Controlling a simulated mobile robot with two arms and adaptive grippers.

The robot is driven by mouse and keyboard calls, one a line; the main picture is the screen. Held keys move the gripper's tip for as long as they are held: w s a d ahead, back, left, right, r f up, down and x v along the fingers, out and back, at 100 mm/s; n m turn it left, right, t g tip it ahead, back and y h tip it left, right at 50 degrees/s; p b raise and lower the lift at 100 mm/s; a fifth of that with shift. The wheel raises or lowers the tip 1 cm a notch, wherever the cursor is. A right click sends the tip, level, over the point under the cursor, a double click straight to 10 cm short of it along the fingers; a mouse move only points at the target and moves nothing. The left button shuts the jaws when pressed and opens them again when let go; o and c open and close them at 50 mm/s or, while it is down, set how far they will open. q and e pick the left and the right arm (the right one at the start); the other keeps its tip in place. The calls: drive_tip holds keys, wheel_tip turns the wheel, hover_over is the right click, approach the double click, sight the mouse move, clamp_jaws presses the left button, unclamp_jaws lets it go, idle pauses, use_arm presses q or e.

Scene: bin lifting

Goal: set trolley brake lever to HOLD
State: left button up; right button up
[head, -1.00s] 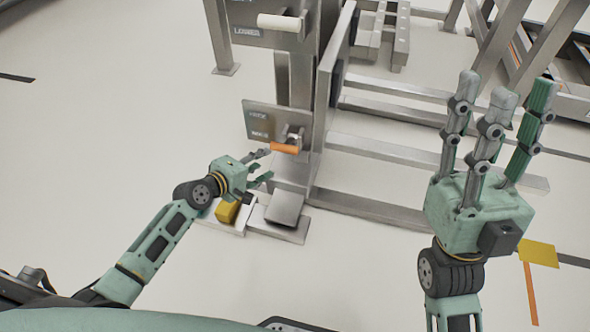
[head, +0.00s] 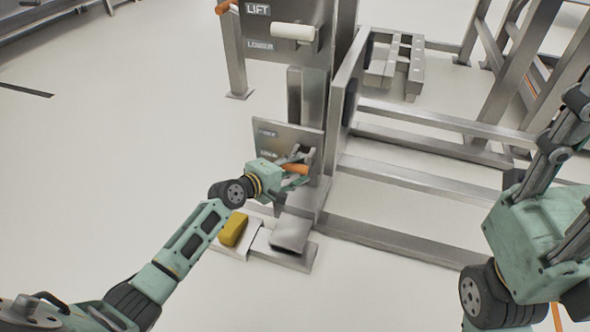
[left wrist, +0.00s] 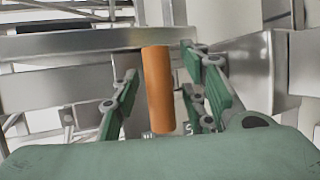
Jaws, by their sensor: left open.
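The trolley brake lever shows as an orange handle (head: 294,169) low on the steel frame, in front of a small label plate (head: 285,137). The plate's lettering is too blurred to read. My left gripper (head: 296,168) is open at the lever, with fingers on both sides of the handle. In the left wrist view the orange handle (left wrist: 158,88) stands upright between the open green fingers (left wrist: 160,100), with gaps on both sides. My right gripper (head: 565,170) is raised at the right edge, its fingers extended and apart, partly cut off by the frame.
A white handle (head: 293,32) sits on the LIFT panel (head: 258,10) above. A yellow block (head: 234,229) and a grey pedal (head: 291,232) are low, below my left gripper. Steel rails (head: 400,240) run to the right.

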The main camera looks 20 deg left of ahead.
use_arm(q)
clamp_jaws()
idle(0.3)
idle(0.3)
